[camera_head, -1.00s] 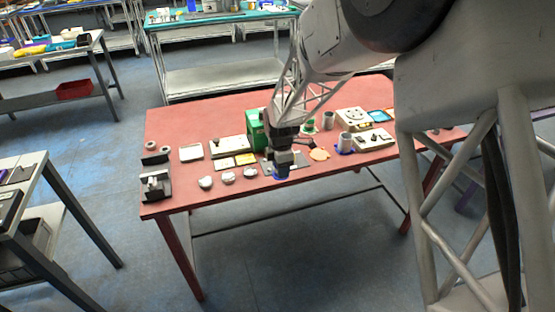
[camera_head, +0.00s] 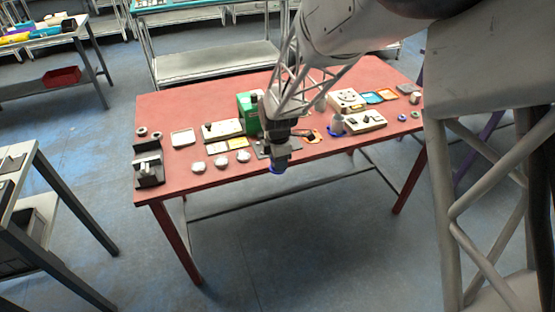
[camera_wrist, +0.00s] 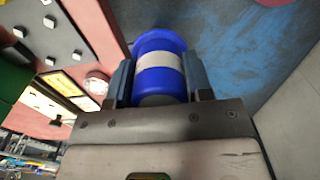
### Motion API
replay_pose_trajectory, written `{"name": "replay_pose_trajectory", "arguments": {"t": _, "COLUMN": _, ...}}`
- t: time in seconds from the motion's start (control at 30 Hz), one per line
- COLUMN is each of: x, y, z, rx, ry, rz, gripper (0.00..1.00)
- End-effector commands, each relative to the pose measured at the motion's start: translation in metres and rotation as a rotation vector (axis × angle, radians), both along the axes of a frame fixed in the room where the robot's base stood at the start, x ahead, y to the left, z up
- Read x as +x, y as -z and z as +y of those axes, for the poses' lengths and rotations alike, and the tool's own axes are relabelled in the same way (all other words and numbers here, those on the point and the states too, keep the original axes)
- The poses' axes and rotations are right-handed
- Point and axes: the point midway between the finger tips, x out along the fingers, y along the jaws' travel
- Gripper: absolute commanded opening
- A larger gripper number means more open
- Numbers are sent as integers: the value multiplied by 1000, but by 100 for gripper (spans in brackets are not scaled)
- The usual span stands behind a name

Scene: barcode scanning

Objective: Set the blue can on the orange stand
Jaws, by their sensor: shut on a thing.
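The blue can (camera_wrist: 160,65) with a pale band is between the two fingers of my gripper (camera_wrist: 160,80) in the wrist view. My gripper is shut on it. In the head view my gripper (camera_head: 280,158) hangs at the table's front edge, with a little of the blue can (camera_head: 275,170) showing below it.
The red table (camera_head: 190,101) carries a green box (camera_head: 246,104) behind my gripper. A grey cylinder (camera_head: 336,124) stands to the right, near a pale device (camera_head: 365,121). Several white lumps lie left of my gripper. A black device (camera_head: 148,170) is at the left end.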

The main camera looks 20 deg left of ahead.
Motion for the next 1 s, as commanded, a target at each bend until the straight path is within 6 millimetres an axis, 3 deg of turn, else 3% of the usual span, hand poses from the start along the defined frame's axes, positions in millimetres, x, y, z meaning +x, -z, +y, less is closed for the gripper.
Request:
{"name": "replay_pose_trajectory", "arguments": {"t": 0.47, "x": 7, "y": 0, "z": -5, "rx": 0, "ry": 2, "rz": 0, "gripper": 20}}
{"name": "replay_pose_trajectory", "arguments": {"t": 0.67, "x": 29, "y": 0, "z": -22, "rx": 1, "ry": 4, "rz": -1, "gripper": 20}}
{"name": "replay_pose_trajectory", "arguments": {"t": 1.0, "x": 84, "y": 0, "z": -73, "rx": 1, "ry": 4, "rz": -1, "gripper": 20}}
